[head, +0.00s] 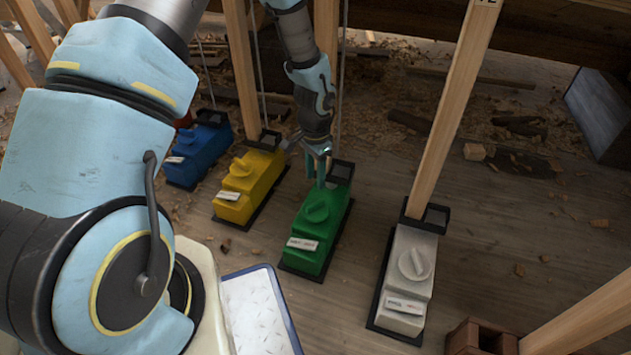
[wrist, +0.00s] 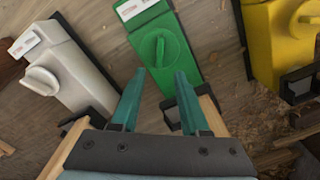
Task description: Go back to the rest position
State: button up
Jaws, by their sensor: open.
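My gripper (head: 321,168) is at the far end of the green box, by its black bracket, in the head view. In the wrist view my gripper (wrist: 160,92) shows two teal fingers spread apart with nothing between them. The green box (head: 316,225) has a round knob and a white label; it also shows in the wrist view (wrist: 183,62), just beyond the fingertips. I cannot tell whether the fingers touch it. My arm reaches in from the top of the head view, and a large arm link covers its left side.
A yellow box (head: 250,180) and a blue box (head: 200,150) stand left of the green one, a white box (head: 411,270) to its right. Wooden posts (head: 455,110) rise among them. Bricks (head: 478,338) lie at the lower right. Wood shavings cover the floor behind.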

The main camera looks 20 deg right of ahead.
jog(key=shift+r, duration=0.35)
jog(key=w+a+r+n+p, duration=0.1)
jog(key=w+a+r+n, duration=0.15)
jog(key=a+r, duration=0.45)
jog(key=w+a+r+n+p, duration=0.1)
jog(key=a+r+n, duration=0.2)
jog(key=a+r, duration=0.4)
jog(key=s+a+r+n+t+p, duration=0.1)
jog(key=s+a+r+n, duration=0.3)
jog(key=a+r, duration=0.3)
jog(key=s+a+r+n+t+p, duration=0.1)
jog(key=s+a+r+n, duration=0.35)
jog(key=a, duration=0.45)
notch_tip(320, 180, up, 38)
jog(key=w+p, duration=0.1)
jog(key=p, duration=3.6)
